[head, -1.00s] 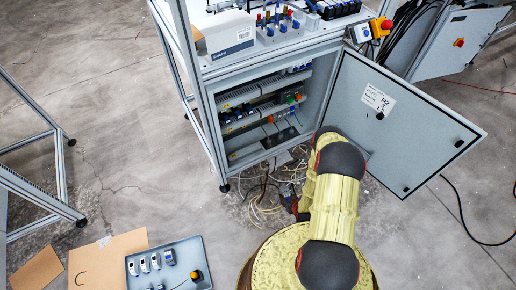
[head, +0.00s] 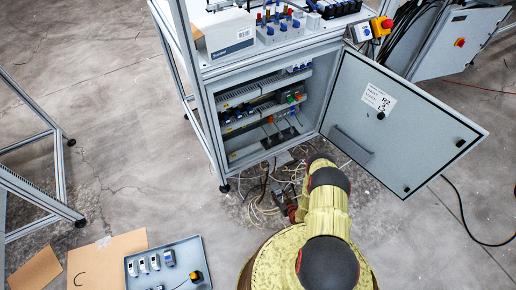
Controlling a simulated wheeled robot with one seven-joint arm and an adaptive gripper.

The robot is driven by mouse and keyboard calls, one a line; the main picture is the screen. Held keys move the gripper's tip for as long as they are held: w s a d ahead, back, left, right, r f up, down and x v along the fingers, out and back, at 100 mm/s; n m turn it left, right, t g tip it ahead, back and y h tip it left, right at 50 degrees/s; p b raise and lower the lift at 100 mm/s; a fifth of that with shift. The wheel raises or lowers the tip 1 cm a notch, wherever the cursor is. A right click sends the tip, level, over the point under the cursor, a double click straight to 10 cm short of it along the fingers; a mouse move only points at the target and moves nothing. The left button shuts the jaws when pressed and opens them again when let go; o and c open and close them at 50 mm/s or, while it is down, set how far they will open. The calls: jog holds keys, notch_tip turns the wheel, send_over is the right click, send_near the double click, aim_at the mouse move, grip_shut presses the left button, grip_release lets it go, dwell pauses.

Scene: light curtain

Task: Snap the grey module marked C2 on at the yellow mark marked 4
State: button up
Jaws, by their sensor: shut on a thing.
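The cabinet (head: 232,172) holds several rails with dark, blue and coloured modules, such as a row of dark modules (head: 232,114) on the middle rail. I cannot make out a yellow mark marked 4 there.
The cabinet door (head: 418,133) stands open to the right, with a label and a shelf-like pocket (head: 352,146). Loose wires (head: 262,200) lie on the floor below the cabinet. A cardboard sheet (head: 108,255) lies beside the tray. Aluminium frame legs (head: 58,165) stand at the left.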

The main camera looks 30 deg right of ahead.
jog(key=shift+n+t+y, duration=0.4)
jog(key=shift+t, duration=0.5)
jog(key=w+r, duration=0.7)
jog(key=shift+w+a+r, duration=0.2)
jog(key=shift+w, duration=0.05)
jog(key=w+r+t, duration=0.3)
jog(key=r, duration=0.5)
jog(key=shift+r, duration=0.15)
